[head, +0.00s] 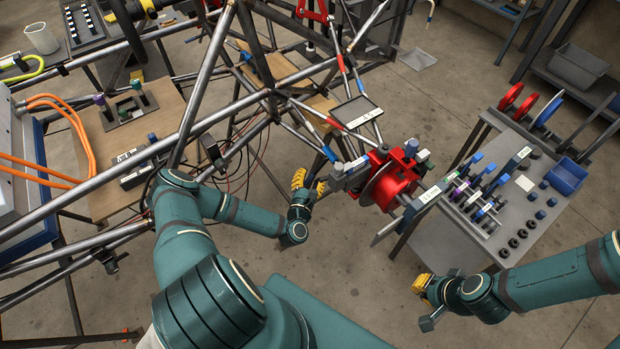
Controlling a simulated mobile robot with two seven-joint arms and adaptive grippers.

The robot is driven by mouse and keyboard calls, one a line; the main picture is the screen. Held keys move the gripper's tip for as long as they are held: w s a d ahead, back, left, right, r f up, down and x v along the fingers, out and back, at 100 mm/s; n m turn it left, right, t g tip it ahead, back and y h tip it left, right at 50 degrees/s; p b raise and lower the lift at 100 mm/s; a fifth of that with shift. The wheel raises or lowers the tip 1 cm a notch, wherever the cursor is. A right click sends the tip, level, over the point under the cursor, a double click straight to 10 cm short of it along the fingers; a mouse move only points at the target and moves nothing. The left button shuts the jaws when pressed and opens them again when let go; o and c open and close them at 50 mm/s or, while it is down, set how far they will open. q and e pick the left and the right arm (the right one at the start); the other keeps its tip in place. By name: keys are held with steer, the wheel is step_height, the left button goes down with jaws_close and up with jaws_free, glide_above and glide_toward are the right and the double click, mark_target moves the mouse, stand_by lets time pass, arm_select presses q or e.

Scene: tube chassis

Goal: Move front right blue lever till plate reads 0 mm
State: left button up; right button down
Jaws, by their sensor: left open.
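A red wheel hub (392,182) sits at the right corner of the tube chassis (215,85), with a small blue-topped part (411,147) on it. Suspension tubes with red and blue sleeves run to it; one blue sleeve (328,153) is just left of the hub. I cannot tell for certain which is the blue lever. A dark plate with a white label (360,117) stands above the hub; its reading is too small to make out. My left gripper (310,181) is open, left of the hub and below the blue sleeve. My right gripper (425,300) is low, below the hub, apart from it.
A grey bench (530,200) at the right holds several coloured parts, black knobs and a blue bin (567,176). A wooden board (140,150) with fittings and orange hoses (80,140) is at the left. Bare floor lies below the hub, between my arms.

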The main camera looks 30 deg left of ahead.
arm_select(q)
steer(key=shift+c, duration=0.3)
jaws_close()
steer(key=shift+r, duration=0.1)
arm_select(e)
steer(key=shift+r, duration=0.15)
